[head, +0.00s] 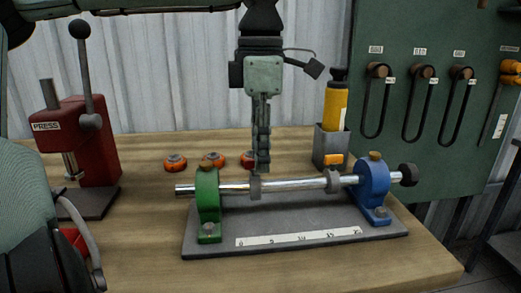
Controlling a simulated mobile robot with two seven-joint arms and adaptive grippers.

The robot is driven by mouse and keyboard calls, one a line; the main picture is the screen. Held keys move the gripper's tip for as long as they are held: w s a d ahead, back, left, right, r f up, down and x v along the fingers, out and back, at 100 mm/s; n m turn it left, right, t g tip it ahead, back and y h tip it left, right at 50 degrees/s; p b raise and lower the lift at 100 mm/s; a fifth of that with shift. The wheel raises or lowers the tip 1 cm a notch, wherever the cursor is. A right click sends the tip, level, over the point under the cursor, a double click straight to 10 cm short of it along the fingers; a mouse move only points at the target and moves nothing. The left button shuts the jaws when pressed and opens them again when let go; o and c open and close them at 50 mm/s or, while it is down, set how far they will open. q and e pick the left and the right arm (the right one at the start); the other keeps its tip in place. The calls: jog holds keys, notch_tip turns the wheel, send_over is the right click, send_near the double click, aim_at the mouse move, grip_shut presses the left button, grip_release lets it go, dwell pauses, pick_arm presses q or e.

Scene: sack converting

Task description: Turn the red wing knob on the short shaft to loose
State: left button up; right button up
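The shaft (290,184) is a bright metal rod lying across a green block (208,206) and a blue block (373,190). It carries two grey collars, the left collar (255,188) and the right collar (333,181). A black knob (408,174) sits at the right end. No red wing knob shows clearly; a small red part (74,239) at the lower left is mostly hidden. My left gripper (263,168) points down just above or behind the shaft near the left collar; contact cannot be told. Its fingers are seen edge-on. My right gripper is not in view.
A red press (84,140) stands at the left. Several orange-red round pieces, one at the left (175,164), lie behind the shaft. A grey holder (331,146) with a yellow bottle (336,107) stands behind it. A green tool board (430,100) rises at right.

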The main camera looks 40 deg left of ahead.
pick_arm(q)
grip_shut()
